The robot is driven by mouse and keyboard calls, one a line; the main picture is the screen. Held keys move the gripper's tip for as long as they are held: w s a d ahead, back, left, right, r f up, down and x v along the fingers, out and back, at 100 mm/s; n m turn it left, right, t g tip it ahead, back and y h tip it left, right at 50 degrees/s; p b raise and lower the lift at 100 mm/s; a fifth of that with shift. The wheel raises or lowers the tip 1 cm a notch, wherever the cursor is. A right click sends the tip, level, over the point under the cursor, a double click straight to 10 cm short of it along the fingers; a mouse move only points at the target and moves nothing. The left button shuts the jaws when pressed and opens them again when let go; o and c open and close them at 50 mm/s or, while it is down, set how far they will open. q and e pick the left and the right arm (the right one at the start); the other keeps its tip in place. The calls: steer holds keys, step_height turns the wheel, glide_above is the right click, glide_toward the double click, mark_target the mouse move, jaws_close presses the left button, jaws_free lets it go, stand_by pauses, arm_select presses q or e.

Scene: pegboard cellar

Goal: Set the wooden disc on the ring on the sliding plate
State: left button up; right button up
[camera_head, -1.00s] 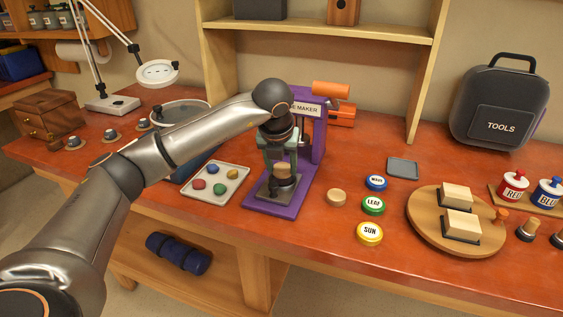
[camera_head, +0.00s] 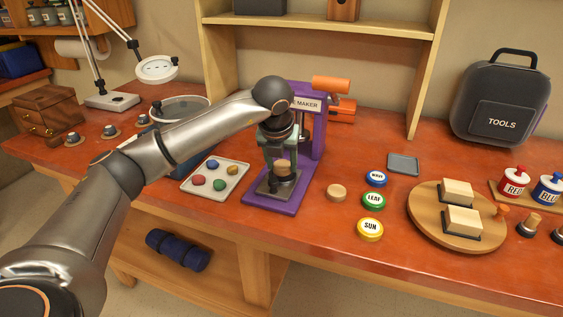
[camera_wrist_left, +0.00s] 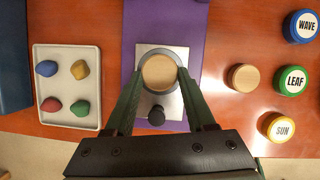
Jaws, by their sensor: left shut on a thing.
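The purple badge maker (camera_head: 310,150) stands on the bench, its orange handle at the top. Its grey sliding plate (camera_head: 289,189) carries a dark ring (camera_wrist_left: 184,60) and a small dark knob (camera_wrist_left: 156,116). My left gripper (camera_head: 284,165) is shut on a wooden disc (camera_wrist_left: 158,72), with a finger on each side. In the left wrist view the disc appears inside the ring's outline. Whether it touches the ring or hangs just above it I cannot tell. My right gripper is not in view.
A second wooden disc (camera_head: 336,192) lies to the right of the machine, near the WAVE (camera_head: 376,179), LEAF (camera_head: 373,200) and SUN (camera_head: 370,229) buttons. A tray of coloured lumps (camera_head: 232,187) is close on the left. A round wooden board (camera_head: 425,212) stands farther right.

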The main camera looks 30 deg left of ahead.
arm_select(q)
steer(key=shift+f+b, duration=0.4)
stand_by(1.0)
stand_by(0.6)
steer(key=o, duration=1.4)
steer(key=shift+o, duration=0.4)
steer(key=shift+o, duration=0.4)
steer(key=shift+r+p, duration=2.55)
steer(key=shift+r, duration=1)
